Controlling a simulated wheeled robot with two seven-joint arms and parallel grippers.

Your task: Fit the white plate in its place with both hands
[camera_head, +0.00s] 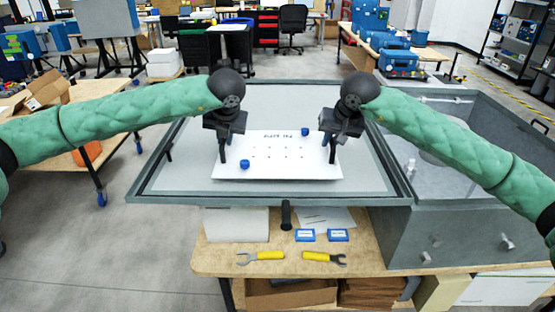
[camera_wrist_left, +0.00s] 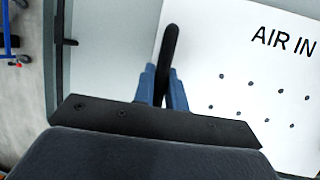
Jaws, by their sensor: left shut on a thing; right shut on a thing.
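The white plate (camera_head: 280,171) lies within the grey framed panel (camera_head: 165,183), face up, with small dark holes and lettering. The left wrist view shows the plate (camera_wrist_left: 225,45) with "AIR IN" on it. Two blue knobs stand on it, one near its front left (camera_head: 245,164) and one at its back (camera_head: 305,131). My left gripper (camera_head: 223,146) is shut on a black handle at the plate's left end; the handle (camera_wrist_left: 169,45) shows between blue fingers. My right gripper (camera_head: 327,140) is shut at the plate's right end, its grip partly hidden. I cannot tell whether the plate touches the panel.
A grey open-topped cabinet (camera_head: 440,222) stands to the right. The panel around the plate is bare.

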